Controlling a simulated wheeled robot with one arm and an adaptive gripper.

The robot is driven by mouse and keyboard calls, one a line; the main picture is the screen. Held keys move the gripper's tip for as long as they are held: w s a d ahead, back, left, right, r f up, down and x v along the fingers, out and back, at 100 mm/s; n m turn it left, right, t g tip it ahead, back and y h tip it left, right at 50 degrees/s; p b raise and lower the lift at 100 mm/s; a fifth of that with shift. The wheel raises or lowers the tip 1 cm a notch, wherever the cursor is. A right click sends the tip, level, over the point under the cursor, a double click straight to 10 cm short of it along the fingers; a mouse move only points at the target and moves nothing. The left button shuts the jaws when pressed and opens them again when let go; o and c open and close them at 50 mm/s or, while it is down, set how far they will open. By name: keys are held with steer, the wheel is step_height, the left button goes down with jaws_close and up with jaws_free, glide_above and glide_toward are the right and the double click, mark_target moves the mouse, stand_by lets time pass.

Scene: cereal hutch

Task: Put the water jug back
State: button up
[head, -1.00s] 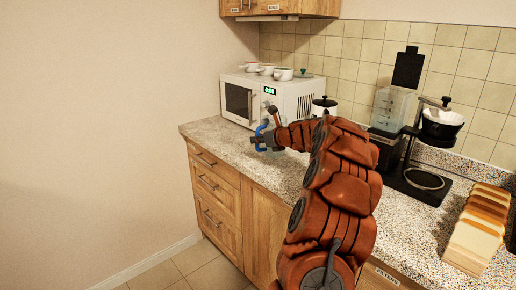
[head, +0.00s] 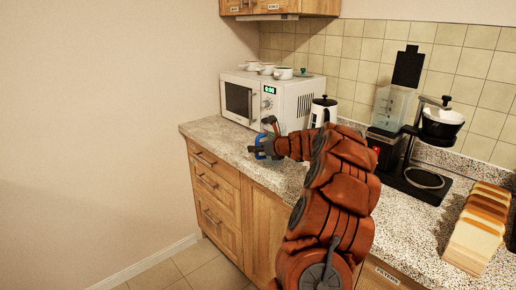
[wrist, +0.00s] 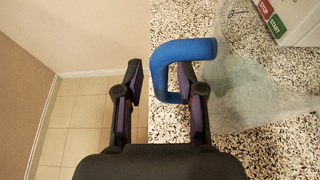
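The water jug is clear with a blue handle. In the wrist view its see-through body (wrist: 245,90) is over the speckled counter, and its blue loop handle (wrist: 187,48) points left. My gripper (wrist: 159,68) is open around the handle's outer bar, with one finger outside it on the left and the other inside the loop. A gap shows on the left side of the bar. In the head view my gripper (head: 262,148) is at the blue handle (head: 261,153), in front of the microwave, and hides much of the jug.
The white microwave (head: 268,103) with several bowls (head: 283,73) on top stands behind the jug. A lidded white canister (head: 322,111), a coffee maker (head: 425,178) and sliced bread (head: 477,230) stand along the counter (head: 215,130) to the right. The counter's front edge is close to the handle.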

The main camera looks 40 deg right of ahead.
steer(key=shift+r, duration=0.1)
steer(key=shift+s+r, duration=0.15)
steer(key=shift+s, duration=0.15)
steer(key=v, duration=1.1)
steer(key=shift+s, duration=0.2)
steer(key=shift+a+r, duration=0.1)
